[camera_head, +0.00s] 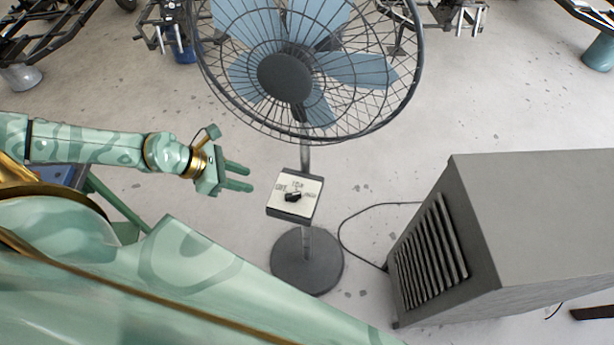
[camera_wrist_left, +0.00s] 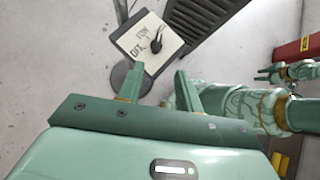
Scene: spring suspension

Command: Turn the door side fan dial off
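The fan dial is a black knob (camera_head: 293,196) on a pale square panel (camera_head: 313,186) fixed to the stand of the fan (camera_head: 286,78). The panel carries printed labels, with OFF at one side. In the left wrist view the knob (camera_wrist_left: 156,42) sits on the panel (camera_wrist_left: 128,40) ahead of the fingertips. It is turned away from the OFF label. My left gripper (camera_head: 250,177) is open and empty, left of the panel and apart from it. My right gripper (camera_wrist_left: 261,74) shows small at the right of the left wrist view, with its fingers apart and empty.
A large grey vented box (camera_head: 540,215) stands right of the fan, with a black cable on the floor between them. The fan's round base (camera_head: 307,275) is below the panel. A red object (camera_wrist_left: 298,48) stands at the right in the left wrist view.

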